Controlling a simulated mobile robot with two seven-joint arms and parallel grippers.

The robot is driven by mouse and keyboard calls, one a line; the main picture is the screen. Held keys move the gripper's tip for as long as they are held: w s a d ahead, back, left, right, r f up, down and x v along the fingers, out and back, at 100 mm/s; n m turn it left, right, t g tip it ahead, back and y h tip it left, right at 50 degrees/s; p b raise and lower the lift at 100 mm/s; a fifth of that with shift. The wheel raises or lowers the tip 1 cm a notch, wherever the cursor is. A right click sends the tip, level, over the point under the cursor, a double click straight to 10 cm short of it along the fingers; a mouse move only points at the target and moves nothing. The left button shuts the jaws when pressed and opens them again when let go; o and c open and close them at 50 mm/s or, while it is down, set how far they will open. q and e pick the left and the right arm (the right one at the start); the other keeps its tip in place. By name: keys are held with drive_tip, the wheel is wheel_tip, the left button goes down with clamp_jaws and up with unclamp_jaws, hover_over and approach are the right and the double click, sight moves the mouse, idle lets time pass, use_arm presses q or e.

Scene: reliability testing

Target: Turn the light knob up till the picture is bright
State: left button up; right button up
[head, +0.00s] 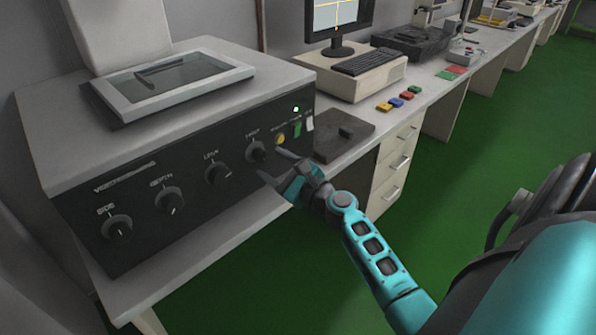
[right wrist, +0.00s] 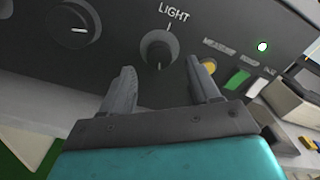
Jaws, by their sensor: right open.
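The light knob (head: 256,151) is a dark round knob at the right of the front panel (head: 135,205). In the right wrist view the knob (right wrist: 158,49) sits under the label LIGHT, with a pale mark at its lower edge. My right gripper (head: 271,164) is open in front of it. In the right wrist view its fingers (right wrist: 164,78) point at the panel, one to each side below the knob, and look apart from it. A flat screen (head: 172,80) on top of the box looks dim grey, with a dark shape on it. My left gripper is not in view.
Several other knobs, one of them (head: 217,173), line the panel to the left. A yellow button (head: 280,140), a green switch (head: 297,129) and a lit green lamp (head: 296,109) are right of the knob. A monitor (head: 336,14) stands behind on the bench.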

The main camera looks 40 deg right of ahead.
drive_tip(key=s, duration=1)
drive_tip(key=shift+d+b, duration=0.4)
drive_tip(key=shift+b, duration=0.05)
drive_tip(key=shift+w, duration=0.1)
